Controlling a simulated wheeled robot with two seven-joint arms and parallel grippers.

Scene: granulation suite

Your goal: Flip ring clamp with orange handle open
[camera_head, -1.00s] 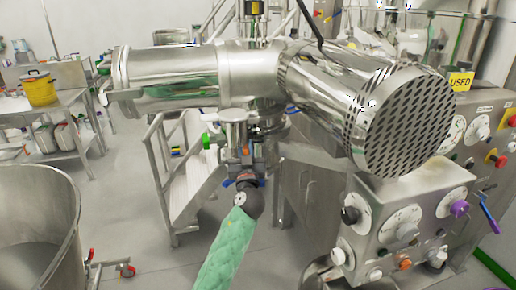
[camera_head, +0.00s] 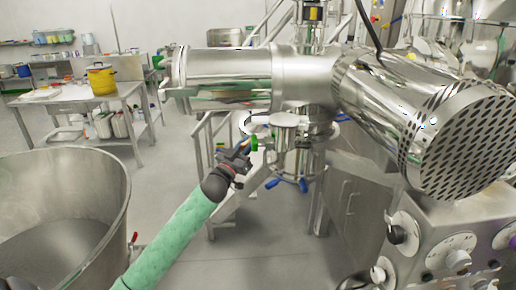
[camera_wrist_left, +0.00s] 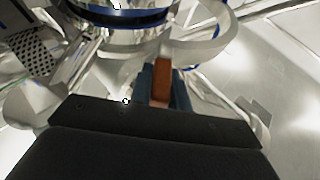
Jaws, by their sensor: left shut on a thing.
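The orange handle (camera_wrist_left: 162,78) sits between the fingers of my left gripper (camera_wrist_left: 163,88) in the left wrist view. The fingers are shut on it. A pale curved band of the ring clamp (camera_wrist_left: 218,38) bows out beside the metal pipe (camera_wrist_left: 120,14), with a gap between them. In the head view my left gripper (camera_head: 246,150) is at the left side of the fitting under the steel pipe, and a pale curved clamp part (camera_head: 245,122) shows just above it. The handle is too small to tell there. My right gripper is not in view.
A large steel bowl (camera_head: 122,190) stands at the left. The big horizontal steel pipe (camera_head: 230,70) and perforated motor cover (camera_head: 465,140) are above and right. A control panel (camera_head: 440,240) is at lower right. A table (camera_head: 60,97) with a yellow pot (camera_head: 101,80) stands behind.

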